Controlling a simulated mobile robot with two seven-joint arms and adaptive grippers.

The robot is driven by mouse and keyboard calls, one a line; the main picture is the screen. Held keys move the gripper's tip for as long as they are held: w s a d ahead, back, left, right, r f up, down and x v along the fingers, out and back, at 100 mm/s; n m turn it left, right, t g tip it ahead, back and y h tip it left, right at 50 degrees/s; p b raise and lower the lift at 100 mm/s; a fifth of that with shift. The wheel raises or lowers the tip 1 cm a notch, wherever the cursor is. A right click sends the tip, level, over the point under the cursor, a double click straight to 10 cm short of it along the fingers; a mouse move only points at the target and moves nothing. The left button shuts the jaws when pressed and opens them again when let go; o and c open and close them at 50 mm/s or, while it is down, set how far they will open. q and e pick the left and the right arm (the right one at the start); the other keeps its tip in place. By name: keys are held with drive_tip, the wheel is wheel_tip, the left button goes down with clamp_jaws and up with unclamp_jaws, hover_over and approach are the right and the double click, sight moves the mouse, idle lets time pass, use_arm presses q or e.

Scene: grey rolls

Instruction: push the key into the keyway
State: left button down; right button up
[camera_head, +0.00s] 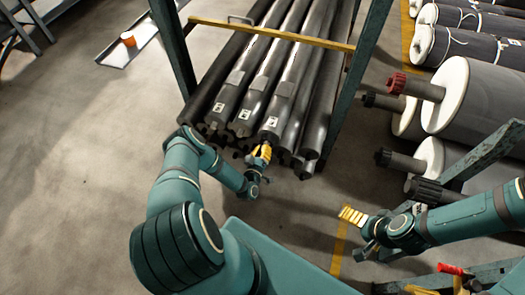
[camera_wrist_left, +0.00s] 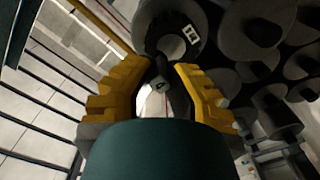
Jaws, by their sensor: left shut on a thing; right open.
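My left gripper (camera_head: 262,153) has yellow fingers and sits at the near ends of the dark rolls in the rack. In the left wrist view its fingers (camera_wrist_left: 163,72) close around a small grey piece (camera_wrist_left: 158,86), which looks like the key; most of it is hidden. A dark roll end (camera_wrist_left: 172,30) with a white label lies just beyond the fingertips. I cannot make out the keyway, or whether the key touches the roll. My right gripper (camera_head: 352,215) is open and empty, over the floor to the right, away from the rolls.
Several long dark rolls (camera_head: 285,75) lie in a green rack with a yellow crossbar (camera_head: 270,33). An orange cup-like object (camera_head: 128,39) is on a pale tray at the upper left.

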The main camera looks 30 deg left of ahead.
use_arm(q)
drive_tip(key=shift+x, duration=1.4)
drive_tip(key=c, duration=1)
unclamp_jaws()
drive_tip(key=v, duration=0.7)
drive_tip(key=shift+s, duration=0.25)
drive_tip(key=shift+w, duration=0.1)
